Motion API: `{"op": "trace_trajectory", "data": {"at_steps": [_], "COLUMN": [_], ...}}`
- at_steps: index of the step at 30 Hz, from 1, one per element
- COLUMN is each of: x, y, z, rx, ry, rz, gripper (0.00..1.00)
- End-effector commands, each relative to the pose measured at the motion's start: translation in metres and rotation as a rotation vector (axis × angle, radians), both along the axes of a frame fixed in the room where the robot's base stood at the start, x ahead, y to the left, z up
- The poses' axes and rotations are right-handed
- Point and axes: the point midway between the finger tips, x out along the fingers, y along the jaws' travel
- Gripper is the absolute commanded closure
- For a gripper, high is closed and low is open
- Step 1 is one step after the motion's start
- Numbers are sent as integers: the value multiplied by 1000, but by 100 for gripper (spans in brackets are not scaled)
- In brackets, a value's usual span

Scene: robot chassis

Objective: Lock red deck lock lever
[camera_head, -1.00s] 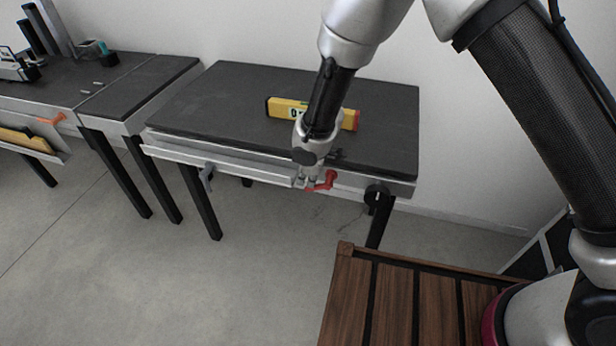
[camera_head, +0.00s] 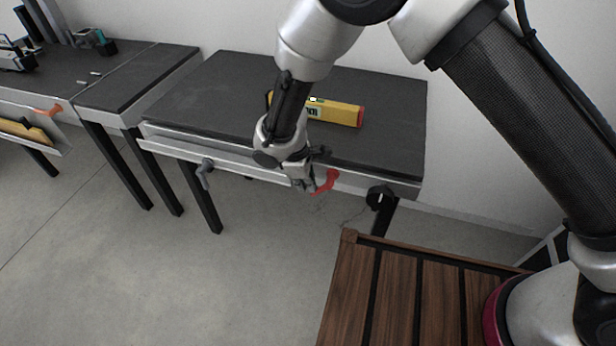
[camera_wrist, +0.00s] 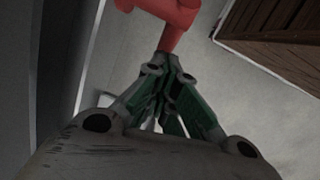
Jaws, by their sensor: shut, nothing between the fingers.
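The red deck lock lever (camera_head: 328,180) is on the front edge of the dark-topped table (camera_head: 215,88), just right of my gripper. In the wrist view the red lever (camera_wrist: 172,14) fills the top middle, and its lower end is right at the tips of my gripper (camera_wrist: 168,62). My gripper (camera_head: 306,186) is shut with nothing held, pointing down at the table's front rail. It looks to be touching the lever or very close to it; I cannot tell which.
A yellow level (camera_head: 335,112) lies on the tabletop. A grey lever (camera_head: 205,172) and a black round knob (camera_head: 380,197) are on the same front edge. Another table (camera_head: 120,95) stands to the left. A brown slatted surface (camera_head: 395,300) is in front at the right.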

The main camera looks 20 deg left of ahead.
Motion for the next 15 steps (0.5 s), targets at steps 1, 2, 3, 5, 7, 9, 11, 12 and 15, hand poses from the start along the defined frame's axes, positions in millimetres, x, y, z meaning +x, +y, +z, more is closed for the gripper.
{"op": "trace_trajectory", "data": {"at_steps": [1,2,3,5,7,9,11,12,15], "x": [-2,-2,-3,-3,-3,-2,-2,-2,-2], "y": [0,-1,-1,-1,-1,-2,-3,-3,-4], "z": [-1,-2,-3,-4,-6,-8,-9,-11,-15], "rx": [-5,-6,-8,-8,-8,-8,-8,-8,-8], "ry": [0,0,0,-1,-1,-1,-1,-1,-1], "rz": [1,1,1,0,0,0,0,0,0], "gripper": [100,100,100,100,100,100,100,100,100]}}
